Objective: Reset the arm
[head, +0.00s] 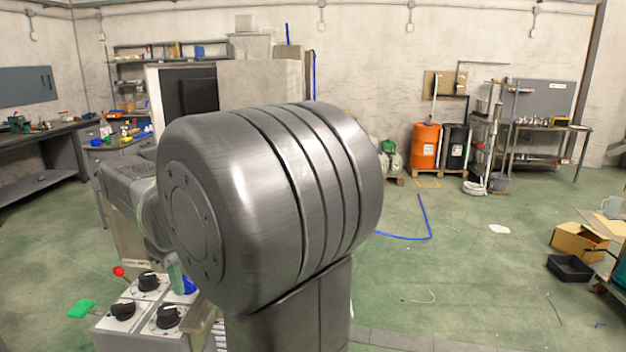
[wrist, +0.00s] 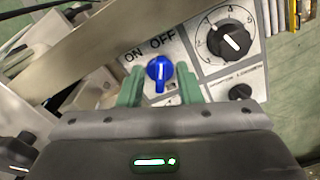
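My gripper (wrist: 160,88) is open in the wrist view. Its two green fingers stand apart, to the left and right of a blue knob (wrist: 159,72). A narrow gap shows between the knob and each finger, and the depth between them is hard to tell. The knob sits on a grey panel (wrist: 204,62) below the letters ON and OFF. In the head view my large grey arm joint fills the middle. A green fingertip (head: 176,277) shows below it, beside the blue knob (head: 189,285); the rest of the gripper is hidden.
The control box (head: 140,325) carries several black dials, a red ball lever (head: 119,271) and a green handle (head: 82,309). A black dial (wrist: 231,42) lies right of the knob. Clear green floor (head: 470,270) lies right of my arm; boxes (head: 580,243) stand at far right.

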